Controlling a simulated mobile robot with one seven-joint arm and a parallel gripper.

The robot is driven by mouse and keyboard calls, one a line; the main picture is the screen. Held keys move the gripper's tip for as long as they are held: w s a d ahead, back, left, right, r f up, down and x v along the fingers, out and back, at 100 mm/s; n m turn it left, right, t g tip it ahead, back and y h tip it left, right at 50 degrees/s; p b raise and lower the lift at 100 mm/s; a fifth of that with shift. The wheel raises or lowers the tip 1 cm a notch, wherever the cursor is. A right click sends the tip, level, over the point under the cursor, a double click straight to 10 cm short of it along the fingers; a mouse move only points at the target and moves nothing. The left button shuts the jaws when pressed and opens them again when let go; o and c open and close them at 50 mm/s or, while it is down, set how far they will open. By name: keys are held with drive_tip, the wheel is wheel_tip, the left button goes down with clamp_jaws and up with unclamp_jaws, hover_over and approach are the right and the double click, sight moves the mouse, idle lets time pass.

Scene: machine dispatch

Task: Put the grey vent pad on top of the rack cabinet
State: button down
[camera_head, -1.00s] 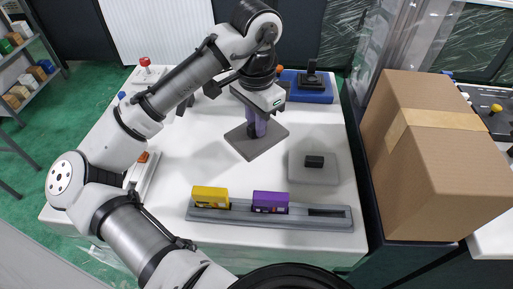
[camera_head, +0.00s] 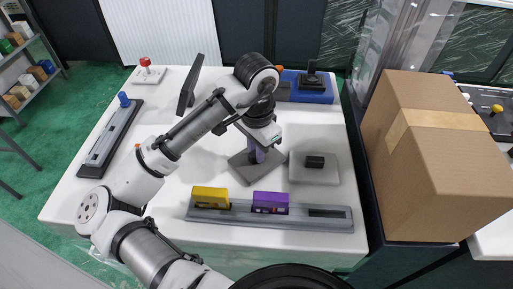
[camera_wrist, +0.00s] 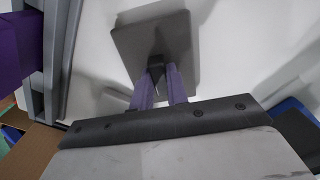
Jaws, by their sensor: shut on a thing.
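The grey vent pad, a dark grey square plate (camera_head: 240,169) with a black knob, is in my gripper (camera_head: 257,153) above the white table. The wrist view also shows the plate (camera_wrist: 140,35), with my purple fingers (camera_wrist: 159,80) shut on its knob. A shadow beside the plate suggests it is off the table. I cannot tell for sure which piece is the rack cabinet; dark cabinet-like fronts (camera_head: 235,30) stand behind the table, and a dark unit (camera_head: 377,205) stands right of it.
A light grey pad (camera_head: 327,177) with a black block lies just right of the held pad. A grey rail (camera_head: 340,223) holds a yellow block (camera_head: 210,195) and a purple block (camera_head: 270,200) in front. A cardboard box (camera_head: 430,170) stands at right. A dark screen (camera_head: 188,88) stands back left.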

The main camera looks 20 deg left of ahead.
drive_tip(key=c, duration=1.4)
unclamp_jaws()
wheel_tip(320, 180, up, 12)
drive_tip(key=shift+r, duration=0.1)
